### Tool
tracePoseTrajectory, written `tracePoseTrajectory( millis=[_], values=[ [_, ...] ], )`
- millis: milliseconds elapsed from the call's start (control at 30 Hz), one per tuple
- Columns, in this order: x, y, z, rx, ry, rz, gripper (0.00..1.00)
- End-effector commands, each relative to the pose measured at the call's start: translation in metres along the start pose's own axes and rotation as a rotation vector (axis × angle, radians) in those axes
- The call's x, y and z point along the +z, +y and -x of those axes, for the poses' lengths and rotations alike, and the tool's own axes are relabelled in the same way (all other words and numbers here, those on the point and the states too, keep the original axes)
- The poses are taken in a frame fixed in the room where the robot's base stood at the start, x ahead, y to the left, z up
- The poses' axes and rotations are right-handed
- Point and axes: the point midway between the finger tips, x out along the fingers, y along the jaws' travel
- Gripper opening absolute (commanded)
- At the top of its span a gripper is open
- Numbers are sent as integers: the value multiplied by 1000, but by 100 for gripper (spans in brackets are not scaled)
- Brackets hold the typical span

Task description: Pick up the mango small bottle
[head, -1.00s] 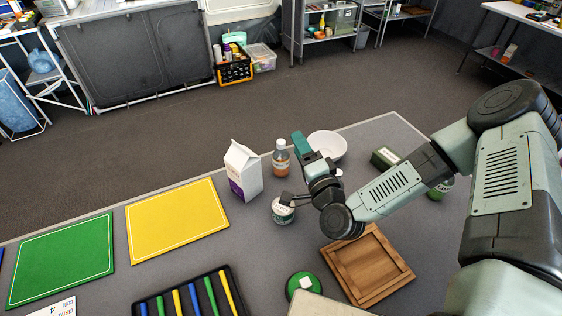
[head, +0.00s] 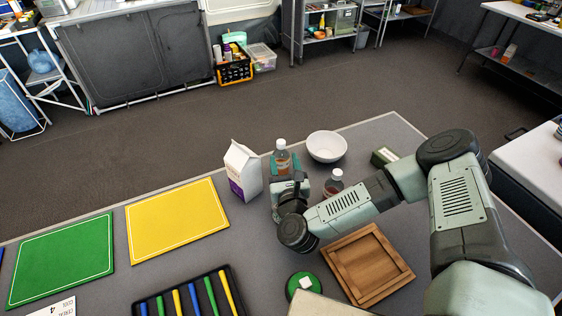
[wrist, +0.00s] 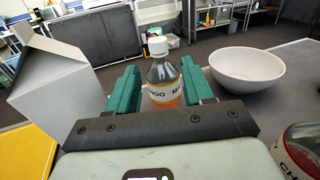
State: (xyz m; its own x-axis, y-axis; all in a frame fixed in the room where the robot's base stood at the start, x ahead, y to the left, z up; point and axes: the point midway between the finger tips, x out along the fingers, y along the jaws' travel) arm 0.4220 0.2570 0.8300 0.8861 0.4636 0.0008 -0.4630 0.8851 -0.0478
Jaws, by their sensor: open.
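The mango small bottle (head: 282,160) stands upright on the grey table, with a white cap and orange contents. In the wrist view, the mango bottle (wrist: 163,78) shows its "MANGO" label between the two teal fingers, and its base is hidden behind the gripper body. My gripper (head: 290,168) is open, with one finger to each side of the bottle in the wrist view (wrist: 159,66). A gap shows on the right side. I cannot tell how far the fingertips reach around it.
A milk carton (head: 242,172) stands close on the left and a white bowl (head: 326,147) on the right. A dark red bottle (head: 333,184) stands nearer, beside my arm. A wooden tray (head: 352,295), a yellow mat (head: 178,222) and a green mat (head: 62,262) lie nearer.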

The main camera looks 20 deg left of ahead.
Motion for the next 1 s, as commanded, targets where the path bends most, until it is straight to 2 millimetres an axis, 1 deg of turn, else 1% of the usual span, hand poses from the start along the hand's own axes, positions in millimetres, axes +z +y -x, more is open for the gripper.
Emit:
tracePoseTrajectory(
  millis=[33, 200, 400, 500, 600, 767, 800, 867, 1000],
  values=[
    [1, 0, -5, -1, -1, 2, 51],
    [0, 0, -17, 0, -1, 2, 51],
    [-2, -2, -48, 0, -1, 4, 51],
    [-2, -2, -58, 0, -1, 3, 51],
    [-2, -2, -63, 0, 0, 2, 51],
    [-2, -2, -63, 0, 1, 1, 51],
    [-2, -2, -63, 0, 1, 1, 50],
    [-2, -2, -63, 0, 1, 1, 40],
    [-2, -2, -63, 0, 1, 2, 19]
  ],
)
